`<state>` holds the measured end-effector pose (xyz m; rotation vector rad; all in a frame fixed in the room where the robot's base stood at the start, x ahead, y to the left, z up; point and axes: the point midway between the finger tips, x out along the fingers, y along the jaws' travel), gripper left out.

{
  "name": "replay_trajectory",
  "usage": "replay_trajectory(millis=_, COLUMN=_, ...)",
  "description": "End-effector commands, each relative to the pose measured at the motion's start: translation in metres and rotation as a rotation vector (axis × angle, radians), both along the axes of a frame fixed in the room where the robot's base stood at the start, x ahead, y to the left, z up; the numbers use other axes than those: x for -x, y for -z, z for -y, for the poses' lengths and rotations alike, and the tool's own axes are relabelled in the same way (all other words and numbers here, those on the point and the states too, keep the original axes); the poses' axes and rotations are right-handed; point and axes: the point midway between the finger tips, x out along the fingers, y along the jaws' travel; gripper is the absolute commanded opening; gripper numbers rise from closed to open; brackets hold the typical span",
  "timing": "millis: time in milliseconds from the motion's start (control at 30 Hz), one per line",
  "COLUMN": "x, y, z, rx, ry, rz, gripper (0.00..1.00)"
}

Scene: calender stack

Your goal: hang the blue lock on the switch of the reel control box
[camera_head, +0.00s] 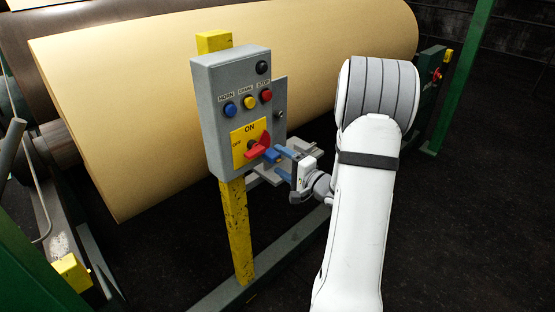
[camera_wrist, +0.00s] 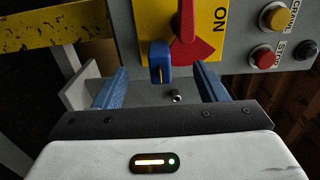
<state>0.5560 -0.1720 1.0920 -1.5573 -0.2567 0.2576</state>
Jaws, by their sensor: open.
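The grey reel control box (camera_head: 232,78) stands on a yellow post, with a red switch (camera_head: 258,147) on its yellow ON/OFF plate. The red switch also shows in the wrist view (camera_wrist: 187,22). The blue lock (camera_wrist: 160,60) is at the lower edge of the switch's red part in the wrist view, up off any shelf. Its shackle cannot be made out. My gripper (camera_head: 284,157) is open at the front of the box, by the switch. Its two blue fingers stand on either side of the lock, with a visible gap to each.
A large cream roll (camera_head: 130,110) lies behind the box. The box carries blue, yellow and red buttons above the switch. A grey shelf (camera_wrist: 82,88) juts out near my left finger in the wrist view. A green post (camera_head: 462,75) stands at right.

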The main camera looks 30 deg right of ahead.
Motion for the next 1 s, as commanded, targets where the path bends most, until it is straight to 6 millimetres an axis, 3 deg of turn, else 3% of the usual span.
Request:
replay_trajectory(millis=467, x=0.03, y=0.0, z=0.009, rx=-0.001, ry=0.0, rz=-0.001, gripper=0.65)
replay_trajectory(millis=1000, x=0.032, y=0.0, z=0.01, rx=0.0, ry=-0.002, rz=0.0, gripper=0.65)
